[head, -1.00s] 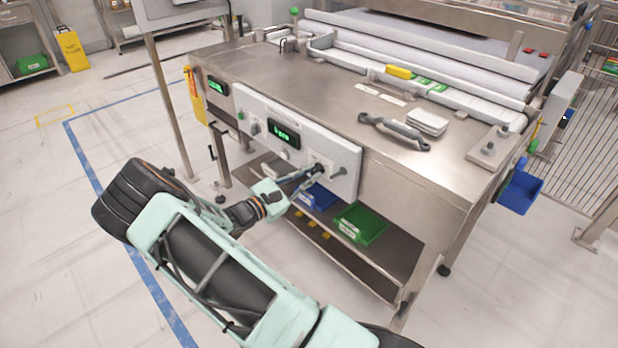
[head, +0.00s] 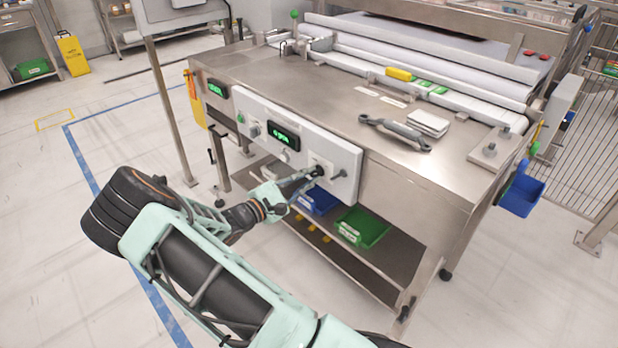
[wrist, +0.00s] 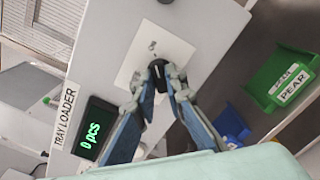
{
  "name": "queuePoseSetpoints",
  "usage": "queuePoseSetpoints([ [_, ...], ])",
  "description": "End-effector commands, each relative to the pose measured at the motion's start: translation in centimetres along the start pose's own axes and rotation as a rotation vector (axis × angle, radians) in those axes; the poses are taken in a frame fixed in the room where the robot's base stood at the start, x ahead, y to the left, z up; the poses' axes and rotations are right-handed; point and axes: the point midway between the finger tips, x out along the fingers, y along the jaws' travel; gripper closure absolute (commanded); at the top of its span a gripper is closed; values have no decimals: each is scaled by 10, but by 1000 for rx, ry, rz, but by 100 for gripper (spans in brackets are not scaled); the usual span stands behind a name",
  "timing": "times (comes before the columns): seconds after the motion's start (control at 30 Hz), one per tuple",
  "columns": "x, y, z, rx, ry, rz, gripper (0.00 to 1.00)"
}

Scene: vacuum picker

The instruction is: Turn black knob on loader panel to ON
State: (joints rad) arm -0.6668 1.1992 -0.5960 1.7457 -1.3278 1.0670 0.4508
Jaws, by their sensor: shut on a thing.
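The loader panel (head: 345,156) is a pale plate on the front of the steel machine. The black knob (head: 318,171) sits on a white square toward its right end. In the wrist view the black knob (wrist: 158,70) has a light line on its face. My gripper (wrist: 160,82) is shut on it, with one finger on each side. In the head view my gripper (head: 314,174) reaches the panel from the lower left, and its fingers partly hide the knob. The ON marking cannot be read in either view.
A green-lit display (head: 285,134) is left of the knob; in the wrist view the display (wrist: 90,130) reads "0 pcs". Below the panel, a blue bin (head: 318,200) and a green bin (head: 362,226) stand on the lower shelf. A grey handle tool (head: 395,131) lies on top.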

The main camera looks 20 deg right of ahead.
Motion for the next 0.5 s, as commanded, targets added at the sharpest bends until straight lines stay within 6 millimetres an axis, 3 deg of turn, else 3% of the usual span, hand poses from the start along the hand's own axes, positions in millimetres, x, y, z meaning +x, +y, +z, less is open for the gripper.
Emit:
queuePoseSetpoints([
  [0.13, -1, -1, -2, 2, 4, -2, 100],
  [0.17, -1, -1, -2, 2, 4, -2, 86],
  [0.3, -1, -1, -1, 1, 3, -2, 71],
  [0.5, 0, 0, -1, 0, 1, -1, 71],
])
